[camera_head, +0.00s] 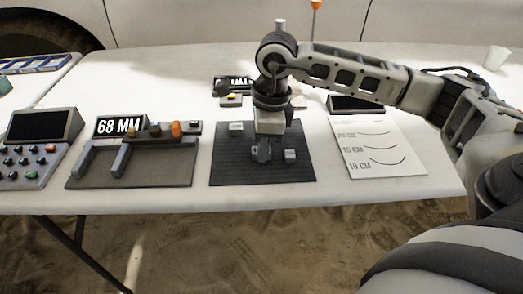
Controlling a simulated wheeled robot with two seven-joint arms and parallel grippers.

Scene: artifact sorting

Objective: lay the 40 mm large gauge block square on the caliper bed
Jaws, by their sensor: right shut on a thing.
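The caliper bed (152,170) is a dark slab at the left of the table, with upright jaws and a display reading 68 MM (119,126). My right gripper (262,154) points down over the dark ribbed mat (222,165), shut on a small grey block that its fingers mostly hide. I cannot read the block's size. Another grey block (290,156) sits on the mat just right of the gripper. A further block (236,128) lies at the mat's back left. My left gripper is not in view.
A keypad console (35,148) stands left of the caliper. A white sheet with printed curves (378,148) lies right of the mat. Small items lie behind the mat, and a white cup (495,58) stands at the far right. A narrow bare strip separates caliper and mat.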

